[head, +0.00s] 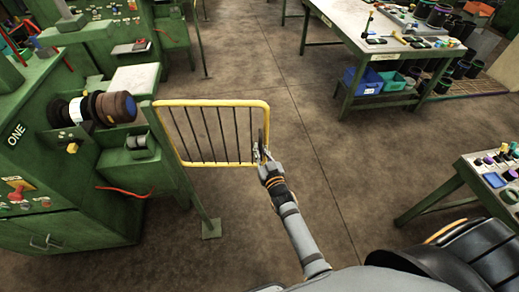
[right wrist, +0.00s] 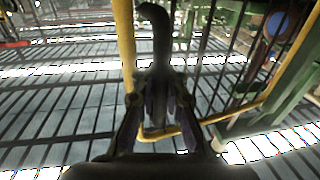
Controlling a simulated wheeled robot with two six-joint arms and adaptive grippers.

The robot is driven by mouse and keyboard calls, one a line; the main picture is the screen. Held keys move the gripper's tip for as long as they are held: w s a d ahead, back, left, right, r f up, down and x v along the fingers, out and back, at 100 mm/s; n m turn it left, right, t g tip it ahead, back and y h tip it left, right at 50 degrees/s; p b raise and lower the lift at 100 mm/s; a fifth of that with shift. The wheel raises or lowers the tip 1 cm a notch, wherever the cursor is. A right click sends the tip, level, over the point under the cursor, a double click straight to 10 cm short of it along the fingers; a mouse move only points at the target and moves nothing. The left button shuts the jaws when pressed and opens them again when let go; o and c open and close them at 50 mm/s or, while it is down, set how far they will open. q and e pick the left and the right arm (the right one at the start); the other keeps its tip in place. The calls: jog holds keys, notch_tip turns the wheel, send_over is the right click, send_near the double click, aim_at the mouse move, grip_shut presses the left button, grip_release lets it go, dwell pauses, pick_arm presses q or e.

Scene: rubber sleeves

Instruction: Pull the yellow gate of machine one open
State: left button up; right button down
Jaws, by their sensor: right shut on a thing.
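The yellow gate (head: 215,102) has a yellow tube frame with thin dark upright bars. In the head view it reaches right from a green post in front of machine one (head: 40,110), which is marked ONE. My right gripper (head: 262,157) is at the gate's right end, shut on its dark upright handle (right wrist: 155,35). In the right wrist view the fingers (right wrist: 157,98) close around the handle's lower part, and the yellow frame (right wrist: 124,45) stands just beside it. My left gripper is not in view.
The green post's foot (head: 211,229) stands on the floor below the gate. Open brown floor (head: 310,130) lies right of the gate. A workbench (head: 385,48) with bins below stands at the back right, and another bench (head: 492,178) at the right edge.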

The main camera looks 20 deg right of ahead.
jog(key=shift+s, duration=0.15)
jog(key=c, duration=1.4)
grip_release()
jog(key=shift+s+d, duration=0.1)
jog(key=shift+d, duration=0.1)
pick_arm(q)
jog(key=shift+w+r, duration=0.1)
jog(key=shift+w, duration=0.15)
pick_arm(e)
jog(key=shift+a, duration=0.1)
jog(key=s, duration=1.2)
jog(key=shift+d, duration=0.25)
